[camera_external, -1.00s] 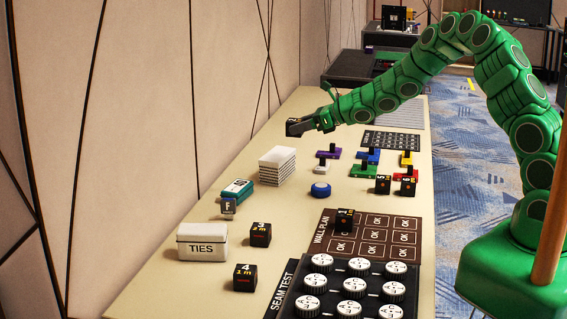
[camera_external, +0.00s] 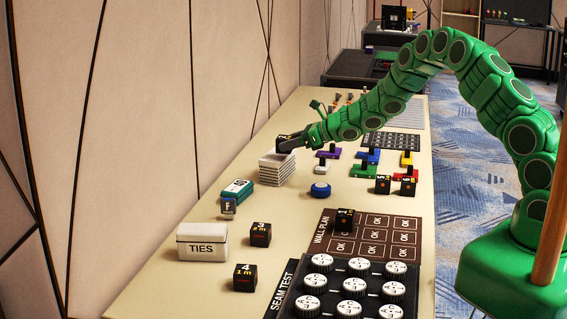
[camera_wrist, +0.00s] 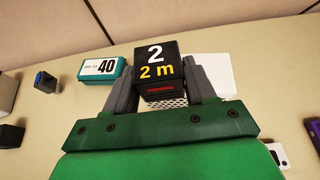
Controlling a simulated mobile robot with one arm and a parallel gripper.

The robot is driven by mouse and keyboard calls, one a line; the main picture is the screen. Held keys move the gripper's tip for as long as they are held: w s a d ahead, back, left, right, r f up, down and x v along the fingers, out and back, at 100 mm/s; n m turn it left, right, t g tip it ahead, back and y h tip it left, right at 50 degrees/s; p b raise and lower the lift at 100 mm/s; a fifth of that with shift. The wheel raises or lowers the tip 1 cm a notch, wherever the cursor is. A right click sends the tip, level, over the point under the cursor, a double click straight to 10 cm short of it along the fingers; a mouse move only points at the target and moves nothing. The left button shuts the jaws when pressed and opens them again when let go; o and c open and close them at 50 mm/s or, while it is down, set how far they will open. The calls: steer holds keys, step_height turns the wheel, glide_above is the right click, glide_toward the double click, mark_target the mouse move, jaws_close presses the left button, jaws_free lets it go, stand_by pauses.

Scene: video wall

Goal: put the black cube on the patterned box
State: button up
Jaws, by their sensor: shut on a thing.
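A black cube (camera_wrist: 156,66) marked "2" and "2 m" sits between the two grey fingers of my gripper (camera_wrist: 162,84). The gripper is shut on it. A white box with dark lines on its sides (camera_external: 278,170), which I take as the patterned box, stands by the wall. In the external view my gripper (camera_external: 288,144) is at the top of this box with the cube. In the wrist view the box's white top (camera_wrist: 217,72) shows behind and right of the cube, partly hidden. I cannot tell if the cube touches it.
A blue round piece (camera_external: 320,190) and colored handled blocks (camera_external: 365,171) lie right. A TIES box (camera_external: 203,242) and other black cubes (camera_external: 261,234) are nearer.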

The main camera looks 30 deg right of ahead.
steer(key=shift+f, duration=0.95)
steer(key=shift+f, duration=0.1)
steer(key=o, duration=1.1)
steer(key=shift+c, duration=0.2)
